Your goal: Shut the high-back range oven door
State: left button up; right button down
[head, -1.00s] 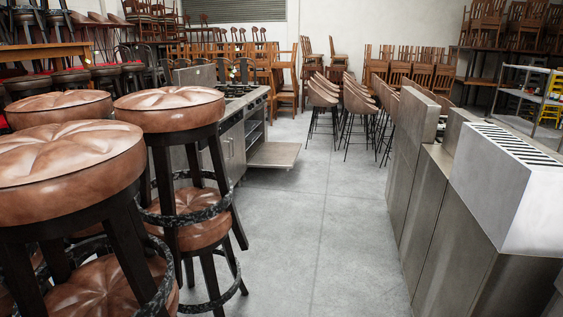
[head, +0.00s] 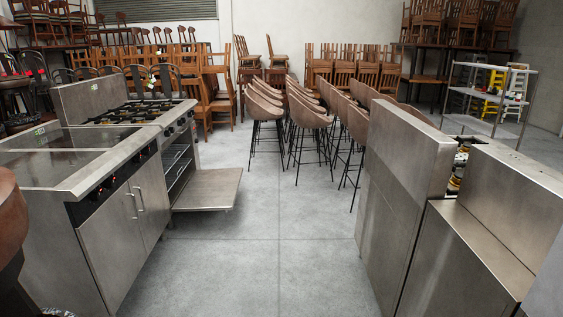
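The high-back range (head: 150,112) stands at the left, past a nearer flat-top steel unit. It has black burner grates on top and a tall steel back panel. Its oven door (head: 209,190) is folded down, roughly level, and juts into the aisle a little above the floor. The dark oven cavity (head: 177,162) with racks shows behind the door. Neither of my grippers is in view.
The flat-top unit (head: 112,235) with two cupboard doors lines the near left. Steel cabinets (head: 405,205) line the right. The grey concrete aisle (head: 270,265) between is clear. Brown bucket-seat stools (head: 305,113) stand beyond the door. A brown stool edge (head: 10,220) is at the far left.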

aim_at(206, 189)
jog(key=i, duration=1.2)
jog(key=i+l, duration=0.15)
jog(key=i, duration=1.1)
